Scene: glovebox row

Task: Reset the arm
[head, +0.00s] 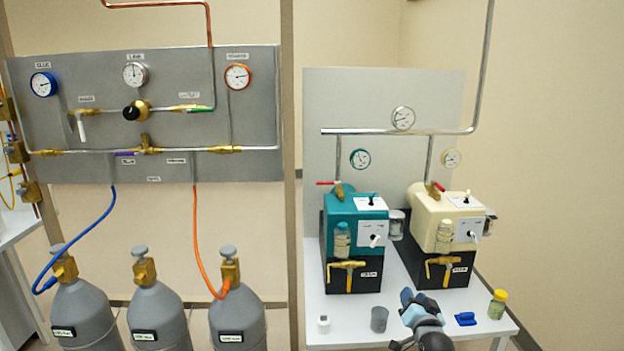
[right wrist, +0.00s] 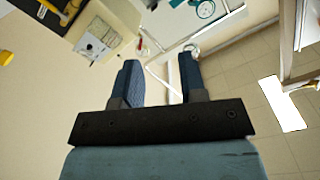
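My right gripper (head: 415,299) shows at the lower middle of the head view, in front of the white table and below the two machines. In the right wrist view its two blue fingers (right wrist: 158,85) stand apart with nothing between them. My left gripper is not in the head view. The teal machine (head: 355,240) and the cream machine (head: 445,235) stand on the table behind my right gripper, apart from it.
A grey cup (head: 379,319), a small white item (head: 323,324), a blue item (head: 465,319) and a yellow-capped jar (head: 497,304) stand along the table's (head: 350,305) front. Grey gas cylinders (head: 160,318) stand at left below a gauge panel (head: 200,118).

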